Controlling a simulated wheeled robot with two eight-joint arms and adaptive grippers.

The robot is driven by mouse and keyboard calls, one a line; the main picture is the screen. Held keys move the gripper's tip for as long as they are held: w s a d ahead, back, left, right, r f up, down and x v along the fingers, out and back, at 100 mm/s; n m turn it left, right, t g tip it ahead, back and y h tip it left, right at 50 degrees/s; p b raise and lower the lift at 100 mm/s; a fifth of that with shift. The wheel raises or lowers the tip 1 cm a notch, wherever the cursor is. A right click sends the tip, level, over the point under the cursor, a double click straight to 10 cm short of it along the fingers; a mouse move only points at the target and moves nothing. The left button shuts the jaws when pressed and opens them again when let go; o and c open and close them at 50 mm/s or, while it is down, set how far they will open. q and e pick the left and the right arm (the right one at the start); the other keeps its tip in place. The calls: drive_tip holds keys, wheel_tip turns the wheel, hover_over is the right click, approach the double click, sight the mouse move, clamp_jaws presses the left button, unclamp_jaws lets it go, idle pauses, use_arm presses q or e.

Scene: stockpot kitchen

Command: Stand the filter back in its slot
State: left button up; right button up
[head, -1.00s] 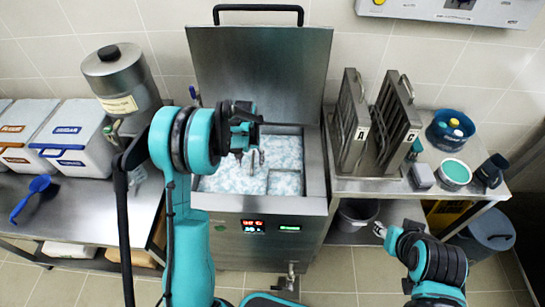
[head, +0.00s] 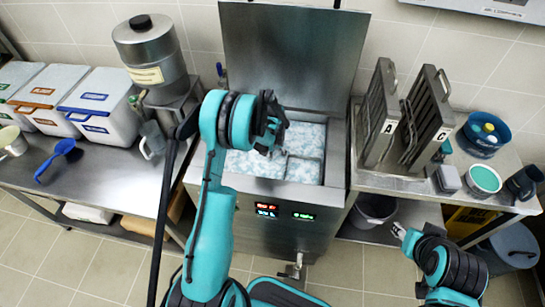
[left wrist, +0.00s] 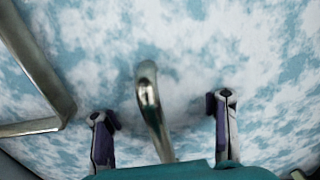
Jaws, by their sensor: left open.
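My left gripper (head: 270,138) is over the open steel tank (head: 336,150) of foamy blue-white liquid. In the left wrist view my left gripper (left wrist: 164,120) is open, a dark-backed finger on each side of a curved metal handle (left wrist: 149,90). The handle appears between the fingers, with no clear contact; whatever it belongs to is hidden. On the right counter, filter A (head: 381,115) and filter C (head: 430,110) stand upright in a metal rack (head: 392,183), with a gap between them. My right gripper (head: 398,230) is low, in front of that counter; its fingers are too small to read.
The tank's lid (head: 290,60) stands open behind it. A metal bar (left wrist: 42,65) edges the liquid in the left wrist view. A steel canister (head: 150,60), white bins (head: 105,100) and a blue scoop (head: 58,158) are left. A blue tub (head: 482,135) and teal-topped container (head: 484,180) are right.

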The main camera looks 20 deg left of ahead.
use_arm(q)
clamp_jaws()
drive_tip(key=shift+r+p, duration=3.4)
drive_tip(key=shift+r, duration=2.7)
wheel_tip(320, 180, up, 12)
drive_tip(key=p, duration=0.7)
wheel_tip(320, 180, up, 12)
drive_tip(key=p, duration=0.6)
drive_tip(key=shift+p, duration=0.4)
